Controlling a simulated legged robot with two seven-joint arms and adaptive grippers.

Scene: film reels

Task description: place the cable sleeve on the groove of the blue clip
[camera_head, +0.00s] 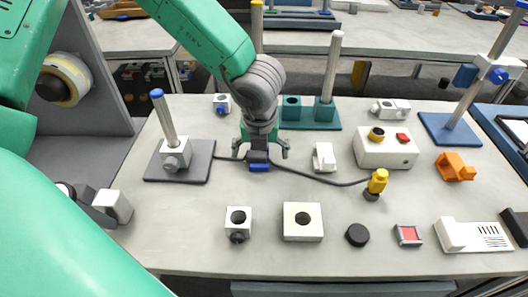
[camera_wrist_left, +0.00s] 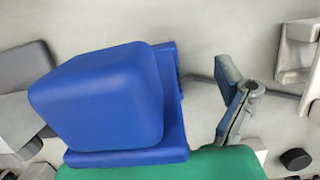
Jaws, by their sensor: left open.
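My left gripper (camera_head: 262,152) points down over the middle of the table, its two fingers spread open. A blue block (camera_head: 258,167) shows at its underside. The block fills much of the left wrist view (camera_wrist_left: 100,100) and hides one finger; I cannot tell whether it is the blue clip, and no groove is visible. The dark cable (camera_head: 315,178) runs along the table from beneath the gripper to a yellow plug-like end (camera_head: 378,181). A short stretch of cable also shows in the left wrist view (camera_wrist_left: 281,94). A separate sleeve cannot be made out, and nothing is clearly gripped.
A grey base with a post (camera_head: 168,135) stands left of the gripper. A white bracket (camera_head: 323,157) and a white box (camera_head: 386,149) are to the right. White blocks (camera_head: 303,222) and a black disc (camera_head: 357,235) lie nearer. A teal post stand (camera_head: 311,114) is behind.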

